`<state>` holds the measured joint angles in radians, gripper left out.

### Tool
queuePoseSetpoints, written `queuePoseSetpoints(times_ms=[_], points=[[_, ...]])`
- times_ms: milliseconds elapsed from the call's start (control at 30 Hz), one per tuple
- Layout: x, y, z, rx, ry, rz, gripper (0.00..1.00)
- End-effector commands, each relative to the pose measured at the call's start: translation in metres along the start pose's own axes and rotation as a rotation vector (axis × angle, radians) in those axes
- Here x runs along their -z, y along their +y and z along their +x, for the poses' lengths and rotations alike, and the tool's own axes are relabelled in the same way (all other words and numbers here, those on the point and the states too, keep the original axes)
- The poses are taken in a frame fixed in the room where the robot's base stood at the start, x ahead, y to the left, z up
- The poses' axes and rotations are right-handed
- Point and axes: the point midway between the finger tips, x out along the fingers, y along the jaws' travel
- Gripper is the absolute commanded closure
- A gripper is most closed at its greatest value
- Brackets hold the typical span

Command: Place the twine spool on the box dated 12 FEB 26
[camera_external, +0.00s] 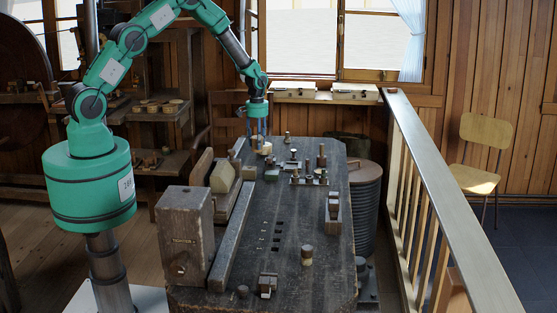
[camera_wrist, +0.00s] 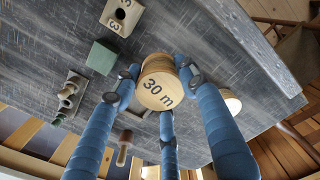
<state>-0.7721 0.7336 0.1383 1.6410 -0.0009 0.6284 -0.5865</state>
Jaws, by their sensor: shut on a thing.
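A round wooden spool (camera_wrist: 160,82) with "30 m" on its pale end face sits between the three blue fingers of my gripper (camera_wrist: 162,88) in the wrist view. The fingers are shut on it; no twine shows from this angle. In the external view my gripper (camera_external: 256,130) points down at the far end of the dark workbench (camera_external: 240,240), with pale wood at its fingertips. Two pale boxes, left (camera_external: 295,88) and right (camera_external: 355,91), stand on the ledge under the window behind the bench. Their dates are too small to read.
Another pale round piece (camera_wrist: 231,101) is close to the right finger. A green block (camera_wrist: 102,57) and a numbered wooden block (camera_wrist: 122,16) lie on the bench. Several small tools and pegs stand farther along it. A railing (camera_external: 435,185) runs along the right.

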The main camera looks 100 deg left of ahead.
Motion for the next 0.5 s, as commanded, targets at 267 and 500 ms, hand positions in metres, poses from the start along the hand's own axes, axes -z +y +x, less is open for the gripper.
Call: queuePoseSetpoints(times_ms=[267, 500], points=[[0.046, -0.074, -0.005, 0.0, 0.0, -0.147, 0.85], [0.062, -0.104, -0.006, 0.0, -0.001, -0.206, 0.85]])
